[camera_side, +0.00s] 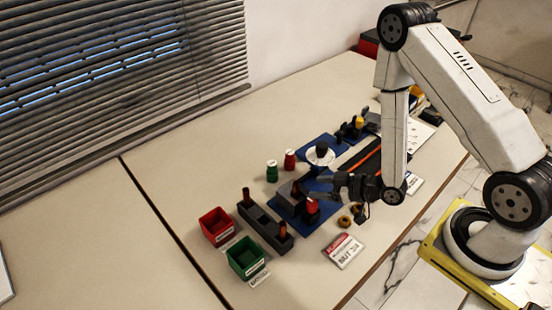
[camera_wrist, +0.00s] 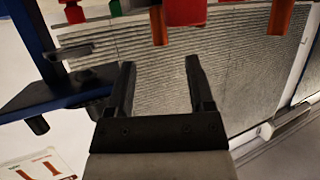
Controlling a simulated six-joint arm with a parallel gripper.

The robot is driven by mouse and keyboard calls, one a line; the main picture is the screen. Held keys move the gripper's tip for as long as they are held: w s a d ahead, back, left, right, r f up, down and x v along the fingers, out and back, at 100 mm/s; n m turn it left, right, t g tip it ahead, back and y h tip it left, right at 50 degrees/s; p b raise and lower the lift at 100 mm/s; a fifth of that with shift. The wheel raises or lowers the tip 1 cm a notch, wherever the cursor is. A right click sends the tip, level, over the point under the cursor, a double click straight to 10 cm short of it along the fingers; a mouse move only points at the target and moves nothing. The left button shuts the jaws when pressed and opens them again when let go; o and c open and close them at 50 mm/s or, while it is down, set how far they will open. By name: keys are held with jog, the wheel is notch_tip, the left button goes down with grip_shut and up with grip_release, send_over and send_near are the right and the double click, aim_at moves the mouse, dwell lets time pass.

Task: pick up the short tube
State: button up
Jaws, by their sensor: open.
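Two orange-red tubes stand upright in a long dark block (camera_side: 262,225) on the table in the side view, one at its back end (camera_side: 246,197) and one at its front end (camera_side: 283,231). I cannot tell which is the short one. In the wrist view, which is upside down, two orange tubes hang from the top edge, one near the middle (camera_wrist: 158,24) and one at the right (camera_wrist: 280,18). My gripper (camera_side: 316,184) is to the right of the block, above a dark fixture, pointing left. Its fingers in the wrist view (camera_wrist: 163,75) are apart, with nothing between them.
A red bin (camera_side: 217,233) and a green bin (camera_side: 246,262) stand left of the block. A dark fixture with a red part (camera_side: 312,206) is under my gripper, on a blue base. Brass nuts (camera_side: 344,222) and a card (camera_side: 343,251) lie nearer the front edge.

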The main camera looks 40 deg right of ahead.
aim_at(296, 186)
jog(key=shift+x, duration=1.15)
jog(key=shift+x, duration=2.55)
jog(key=shift+c, duration=0.2)
grip_shut()
